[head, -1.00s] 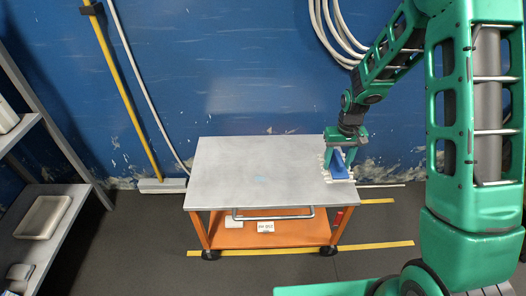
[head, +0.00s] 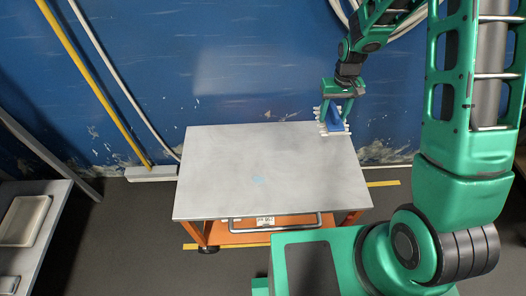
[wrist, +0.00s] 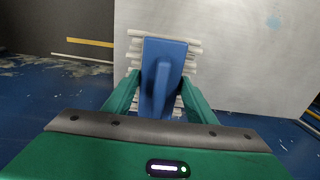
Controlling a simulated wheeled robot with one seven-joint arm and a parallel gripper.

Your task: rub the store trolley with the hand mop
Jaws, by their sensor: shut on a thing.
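The store trolley (head: 230,170) has a grey flat top and an orange lower shelf, with a metal handle at its near side. It also shows in the wrist view (wrist: 240,50). A small pale blue mark (head: 258,180) is on the top; it shows in the wrist view too (wrist: 273,22). My gripper (head: 341,112) is at the far right corner of the trolley top. It is shut on the hand mop (wrist: 163,68), which has a blue body and white strands (head: 334,131). The strands are at the top's edge; I cannot tell whether they touch it.
A blue wall (head: 250,75) stands behind the trolley. A yellow-handled floor mop (head: 95,85) leans there, its white head on the floor. A grey shelf (head: 48,225) with a pale tray (head: 22,220) is at the left. Yellow lines mark the dark floor.

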